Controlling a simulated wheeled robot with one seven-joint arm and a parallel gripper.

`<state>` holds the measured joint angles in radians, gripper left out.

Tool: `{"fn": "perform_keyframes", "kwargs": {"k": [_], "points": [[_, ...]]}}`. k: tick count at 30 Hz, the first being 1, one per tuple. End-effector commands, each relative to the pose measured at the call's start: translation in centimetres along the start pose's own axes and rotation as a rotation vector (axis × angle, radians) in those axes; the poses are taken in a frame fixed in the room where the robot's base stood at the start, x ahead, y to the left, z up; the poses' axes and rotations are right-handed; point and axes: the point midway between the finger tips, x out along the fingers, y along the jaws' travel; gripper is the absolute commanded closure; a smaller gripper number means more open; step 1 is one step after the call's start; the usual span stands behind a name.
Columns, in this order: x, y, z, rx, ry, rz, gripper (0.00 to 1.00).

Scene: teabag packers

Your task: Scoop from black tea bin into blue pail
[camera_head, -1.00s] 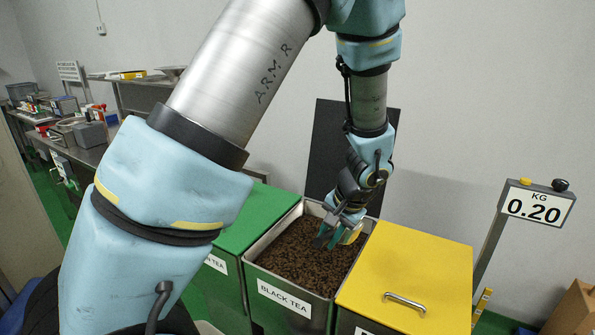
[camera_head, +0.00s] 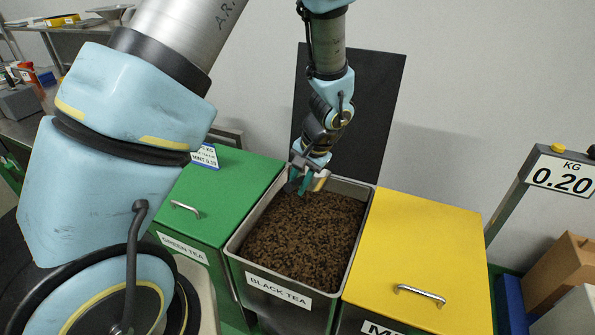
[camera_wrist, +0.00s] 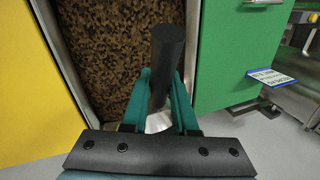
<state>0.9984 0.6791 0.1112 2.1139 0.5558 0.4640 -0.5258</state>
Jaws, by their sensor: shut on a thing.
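The black tea bin (camera_head: 260,285) is an open metal bin labelled BLACK TEA, filled with dark brown loose tea (camera_head: 305,235). It also shows in the wrist view, where the tea (camera_wrist: 115,50) lies beyond my gripper. My gripper (camera_head: 302,182) is over the back left part of the bin. In the wrist view its teal fingers (camera_wrist: 165,92) are shut on a black cylindrical handle (camera_wrist: 167,62), likely a scoop's. A small pale metallic part (camera_wrist: 158,122) shows between the fingers. The scoop's bowl cannot be made out. I cannot identify the blue pail in either view.
The closed green tea bin (camera_head: 225,185) stands left of the black tea bin, and a closed yellow-lidded bin (camera_head: 420,250) right of it. A dark upright panel (camera_head: 365,115) stands behind. A scale display (camera_head: 563,178) reads 0.20 KG at right, near cardboard boxes (camera_head: 560,270).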

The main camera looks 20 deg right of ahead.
Motion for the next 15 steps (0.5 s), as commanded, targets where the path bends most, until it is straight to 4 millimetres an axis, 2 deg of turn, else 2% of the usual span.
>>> {"fn": "perform_keyframes", "kwargs": {"k": [15], "points": [[8.0, 2.5, -0.3, 0.0, -0.001, -0.001, 1.0]]}}
